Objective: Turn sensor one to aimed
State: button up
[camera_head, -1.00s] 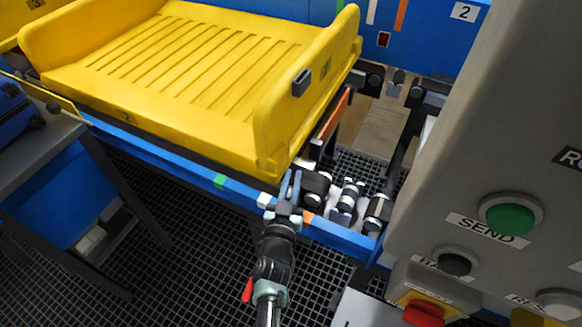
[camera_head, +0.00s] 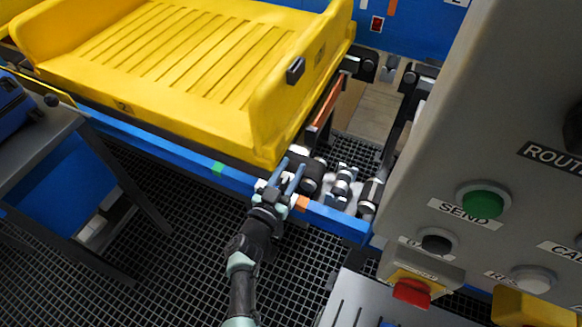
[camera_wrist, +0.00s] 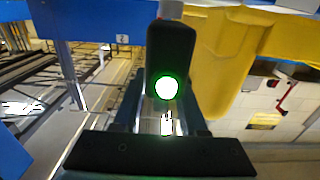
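The sensor (camera_wrist: 171,55) is a black upright housing with a lit green lamp (camera_wrist: 167,88), in the middle of the wrist view. My gripper (camera_head: 285,172) is at the blue conveyor rail, below the near corner of the yellow tray. Its two blue-grey fingers stand apart. In the wrist view my gripper (camera_wrist: 165,112) has a finger on either side of the lower part of the sensor; I cannot tell whether they touch it. In the head view the sensor is hidden or too small to make out behind the fingers. No number shows on it.
The yellow tray (camera_head: 110,88) lies on the conveyor close above my gripper. The blue rail (camera_head: 335,222) carries green and orange marks. Rollers (camera_head: 341,185) sit to the right. The grey control panel (camera_head: 450,140) with a green SEND button (camera_head: 483,201) stands at right.

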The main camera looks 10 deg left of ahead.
jog(key=shift+w, duration=0.1)
jog(key=shift+s+a+r+p, duration=0.1)
jog(key=shift+s+p, duration=0.25)
jog(key=shift+s, duration=0.15)
jog(key=s+a+p, duration=0.2)
jog(key=s+p, duration=0.2)
jog(key=s, duration=0.7)
jog(key=shift+s, duration=0.35)
jog(key=shift+a, duration=0.1)
